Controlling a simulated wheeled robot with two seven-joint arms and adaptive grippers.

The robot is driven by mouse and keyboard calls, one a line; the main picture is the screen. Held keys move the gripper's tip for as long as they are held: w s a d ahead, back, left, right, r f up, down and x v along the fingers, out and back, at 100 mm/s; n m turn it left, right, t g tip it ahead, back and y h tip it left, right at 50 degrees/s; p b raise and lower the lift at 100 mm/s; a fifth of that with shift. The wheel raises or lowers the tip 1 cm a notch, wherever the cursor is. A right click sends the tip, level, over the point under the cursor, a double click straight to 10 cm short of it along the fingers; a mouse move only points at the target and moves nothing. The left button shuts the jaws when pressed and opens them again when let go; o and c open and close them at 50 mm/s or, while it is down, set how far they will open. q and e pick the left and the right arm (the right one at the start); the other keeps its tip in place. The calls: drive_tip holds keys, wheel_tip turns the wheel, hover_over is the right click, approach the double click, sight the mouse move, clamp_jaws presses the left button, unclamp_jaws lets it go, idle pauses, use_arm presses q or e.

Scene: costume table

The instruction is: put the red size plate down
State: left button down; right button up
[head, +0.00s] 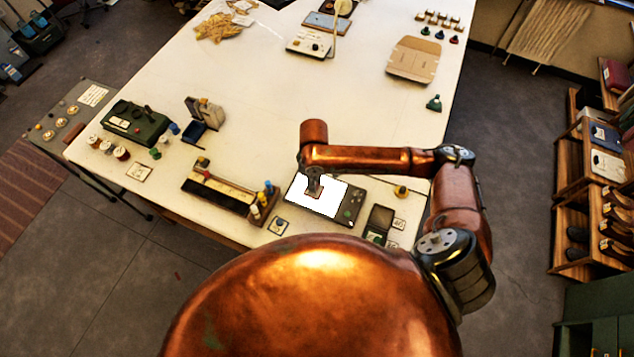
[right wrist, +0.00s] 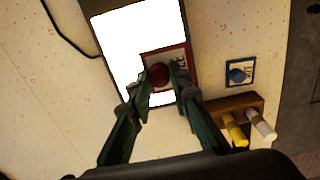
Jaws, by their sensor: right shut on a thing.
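The red size plate (right wrist: 183,56) has a red border, dark lettering and a round red knob, and shows in the right wrist view. My right gripper (right wrist: 160,84) is shut on its knob. In the head view my right gripper (head: 314,188) is over the bright white panel (head: 325,203) of a dark flat device, and a small part of the plate (head: 315,196) shows under the fingers. I cannot tell whether the plate touches the panel or hangs just above it. My left gripper is not in view.
A blue-bordered plate with a blue knob (head: 278,226) lies left of the device. A dark open box (head: 379,222) is right of the device. The middle of the white table (head: 270,95) is clear.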

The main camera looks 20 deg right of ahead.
drive_tip(key=f, duration=0.1)
drive_tip(key=w+d+f, duration=0.2)
drive_tip(key=shift+w+f, duration=0.2)
drive_tip(key=shift+f, duration=0.15)
wheel_tip(320, 180, down, 3)
drive_tip(key=shift+w+r+p, duration=0.1)
drive_tip(key=shift+p, duration=0.65)
drive_tip(key=shift+d+f, duration=0.1)
drive_tip(key=shift+f, duration=0.3)
drive_tip(key=shift+f, duration=0.1)
drive_tip(key=o, duration=0.9)
drive_tip(key=shift+o, duration=0.2)
wheel_tip(320, 180, up, 12)
drive_tip(key=b, duration=0.1)
drive_tip(key=shift+b, duration=0.4)
